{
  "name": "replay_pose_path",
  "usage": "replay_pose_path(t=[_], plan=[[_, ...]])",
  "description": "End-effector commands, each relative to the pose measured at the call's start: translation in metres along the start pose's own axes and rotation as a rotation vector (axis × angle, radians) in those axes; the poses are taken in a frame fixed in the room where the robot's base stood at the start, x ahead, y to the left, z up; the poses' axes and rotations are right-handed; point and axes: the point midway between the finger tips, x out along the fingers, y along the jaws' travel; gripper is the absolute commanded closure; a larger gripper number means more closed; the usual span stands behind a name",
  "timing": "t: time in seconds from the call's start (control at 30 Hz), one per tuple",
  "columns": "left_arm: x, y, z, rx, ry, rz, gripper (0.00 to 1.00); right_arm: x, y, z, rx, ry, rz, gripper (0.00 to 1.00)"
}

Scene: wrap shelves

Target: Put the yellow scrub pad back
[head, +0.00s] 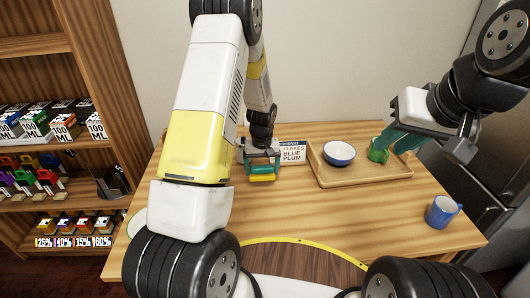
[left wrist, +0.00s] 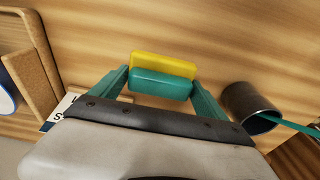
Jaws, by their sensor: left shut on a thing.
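The yellow scrub pad (head: 262,178) is a small block with a yellow layer and a teal layer. My left gripper (head: 261,158) is shut on it, over the table left of the wooden tray. In the left wrist view the scrub pad (left wrist: 163,66) lies between the two teal fingers (left wrist: 160,88), its yellow side farther from the palm. I cannot tell whether it touches the table. My right gripper (head: 398,142) has its teal fingers apart, close to a green cup (head: 377,153) on the tray; the cup is partly hidden.
The wooden tray (head: 345,180) holds a blue bowl (head: 340,154). A flakes box (head: 292,156) is behind the pad. A dark cylinder (left wrist: 243,100) with a teal stick stands near my left gripper. A blue mug (head: 441,212) is at right. A shelf (head: 85,158) with goods stands left.

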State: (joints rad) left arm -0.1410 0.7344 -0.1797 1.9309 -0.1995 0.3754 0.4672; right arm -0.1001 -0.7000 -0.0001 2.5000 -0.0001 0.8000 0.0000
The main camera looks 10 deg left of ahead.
Motion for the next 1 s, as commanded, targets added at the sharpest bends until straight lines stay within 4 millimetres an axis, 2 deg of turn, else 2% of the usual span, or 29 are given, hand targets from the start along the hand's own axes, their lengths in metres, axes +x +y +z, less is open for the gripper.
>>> replay_pose_path(t=[0.03,0.2,0.5,0.7,1.0], plan=[[0.004,-0.003,-0.015,-0.004,0.001,0.0,0.52,0.0,0.0,0.0,0.0,0.0,0.0,0.74],[0.011,-0.009,-0.049,-0.002,0.001,0.0,0.52,0.0,0.0,0.0,0.0,0.0,0.0,0.74],[0.016,-0.013,-0.073,-0.001,0.001,0.0,0.52,0.0,0.0,0.0,0.0,0.0,0.0,0.74],[0.047,-0.012,-0.067,0.002,-0.002,-0.001,0.52,0.0,0.0,0.0,0.0,0.0,0.0,0.74],[0.051,-0.012,-0.067,0.001,0.0,0.0,0.52,0.0,0.0,0.0,0.0,0.0,0.0,0.74]])
